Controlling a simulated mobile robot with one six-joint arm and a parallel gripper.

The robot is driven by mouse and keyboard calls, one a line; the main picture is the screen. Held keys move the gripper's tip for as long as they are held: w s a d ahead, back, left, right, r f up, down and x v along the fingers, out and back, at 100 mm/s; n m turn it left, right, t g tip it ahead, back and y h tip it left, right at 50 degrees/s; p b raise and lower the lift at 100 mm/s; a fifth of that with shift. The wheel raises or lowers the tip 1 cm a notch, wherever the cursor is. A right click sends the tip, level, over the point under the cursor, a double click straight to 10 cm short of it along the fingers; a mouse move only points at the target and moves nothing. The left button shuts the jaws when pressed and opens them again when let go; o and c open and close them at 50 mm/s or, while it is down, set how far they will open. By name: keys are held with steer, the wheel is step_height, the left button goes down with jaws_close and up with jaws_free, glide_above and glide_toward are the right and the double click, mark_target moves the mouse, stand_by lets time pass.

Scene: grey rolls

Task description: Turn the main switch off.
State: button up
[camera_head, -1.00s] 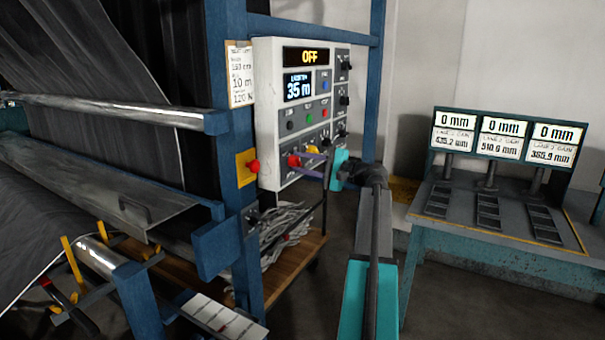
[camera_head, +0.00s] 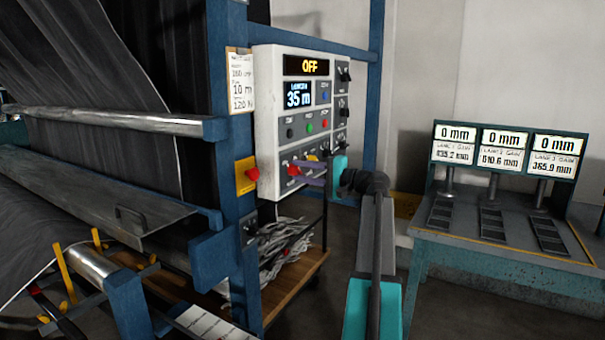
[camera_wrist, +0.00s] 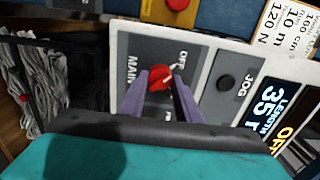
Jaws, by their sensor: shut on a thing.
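The main switch (camera_wrist: 160,77) is a red rotary knob on a grey plate marked MAIN and OFF on the control panel (camera_head: 265,120). In the head view its red knob (camera_head: 294,170) shows at the panel's lower left. My gripper (camera_wrist: 164,80) has its two purple fingers on either side of the knob and is shut on it. In the head view the gripper (camera_head: 304,172) reaches the panel from the right. The knob's white mark points toward the word OFF. The panel's top display (camera_head: 306,65) reads OFF.
A red button on a yellow box (camera_head: 247,175) sits on the blue post just left of the panel. A JOG button (camera_wrist: 226,82) is beside the switch. A cart (camera_head: 290,280) with grey strips stands below. A bench (camera_head: 510,240) with three displays stands at right.

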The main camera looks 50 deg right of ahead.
steer(key=o, duration=1.1)
steer(key=b+v, duration=0.1)
steer(key=v, duration=1.3)
steer(key=shift+f, duration=0.1)
